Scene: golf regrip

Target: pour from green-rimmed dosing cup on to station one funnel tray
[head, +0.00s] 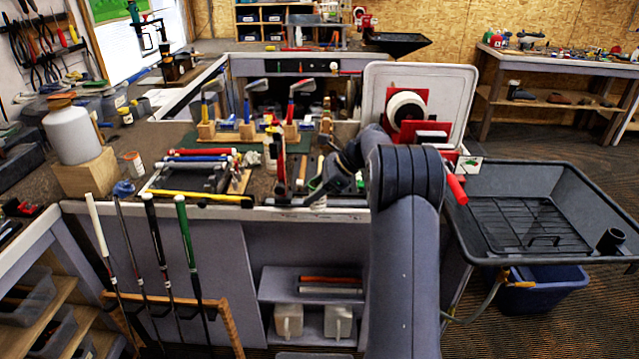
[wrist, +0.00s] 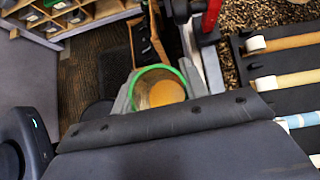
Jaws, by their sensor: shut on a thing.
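The green-rimmed dosing cup (wrist: 160,88) shows in the wrist view, seen from above with amber contents inside. My gripper (wrist: 158,95) is shut on it, with grey fingers on both sides of the cup. In the head view my gripper (head: 328,182) is over the front edge of the bench, and a bit of the cup's green rim (head: 315,184) shows beside it. My arm hides part of that area. A large black tray (head: 472,185) with a wire rack stands at the right, away from my gripper. I cannot tell which tray is station one's funnel tray.
Clubs in wooden blocks (head: 247,130) stand on the bench behind my gripper. Several grips (head: 200,153) lie to its left. A red upright (head: 282,155) stands close to its left. A grey panel with a tape roll (head: 405,108) rises behind my arm. Another black tray (head: 400,42) is farther back.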

